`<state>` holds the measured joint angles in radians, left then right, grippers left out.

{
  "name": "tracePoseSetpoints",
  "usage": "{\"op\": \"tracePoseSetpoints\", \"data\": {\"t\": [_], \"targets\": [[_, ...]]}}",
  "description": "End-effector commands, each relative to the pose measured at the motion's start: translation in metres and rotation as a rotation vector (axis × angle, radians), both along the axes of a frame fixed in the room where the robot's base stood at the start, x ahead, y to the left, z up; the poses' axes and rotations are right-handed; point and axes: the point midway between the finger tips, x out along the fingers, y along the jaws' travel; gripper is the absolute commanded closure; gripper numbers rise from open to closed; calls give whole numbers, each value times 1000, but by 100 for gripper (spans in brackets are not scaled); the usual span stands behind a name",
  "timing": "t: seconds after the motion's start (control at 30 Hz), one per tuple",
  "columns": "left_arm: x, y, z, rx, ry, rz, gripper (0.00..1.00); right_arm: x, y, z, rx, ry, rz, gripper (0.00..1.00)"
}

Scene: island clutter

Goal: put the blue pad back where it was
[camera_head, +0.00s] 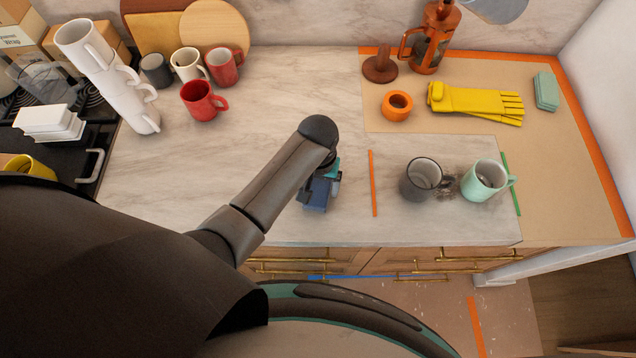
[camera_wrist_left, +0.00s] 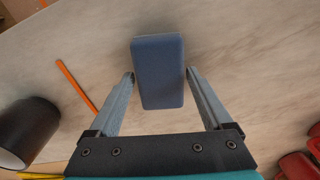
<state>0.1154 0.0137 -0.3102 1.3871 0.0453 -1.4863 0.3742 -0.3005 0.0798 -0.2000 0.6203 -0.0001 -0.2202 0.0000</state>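The blue pad (camera_head: 316,198) is at the middle of the marble counter, left of a short orange strip, partly hidden by my left wrist. I cannot tell whether the pad touches the counter. My right gripper is not in view.
A dark mug (camera_head: 421,178) and a mint mug (camera_head: 484,180) stand right of the orange strip (camera_head: 373,183), with a dark stain between them. Red mugs (camera_head: 203,101) and stacked white mugs (camera_head: 108,75) stand back left.

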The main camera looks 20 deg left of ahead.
Motion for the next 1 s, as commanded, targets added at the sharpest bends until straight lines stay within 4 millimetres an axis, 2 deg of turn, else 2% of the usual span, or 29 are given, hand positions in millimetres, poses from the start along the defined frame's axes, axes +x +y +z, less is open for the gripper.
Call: {"op": "tracePoseSetpoints", "data": {"t": [0.03,0.13,0.47,0.77,1.0], "targets": [[0,0,0,0,1,0,10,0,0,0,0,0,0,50],[0,0,0,0,1,0,0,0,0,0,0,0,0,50],[0,0,5,0,-1,0,0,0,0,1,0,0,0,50],[0,0,48,-1,-4,0,0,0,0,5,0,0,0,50],[1,0,95,-2,-5,0,0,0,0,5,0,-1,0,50]]}}
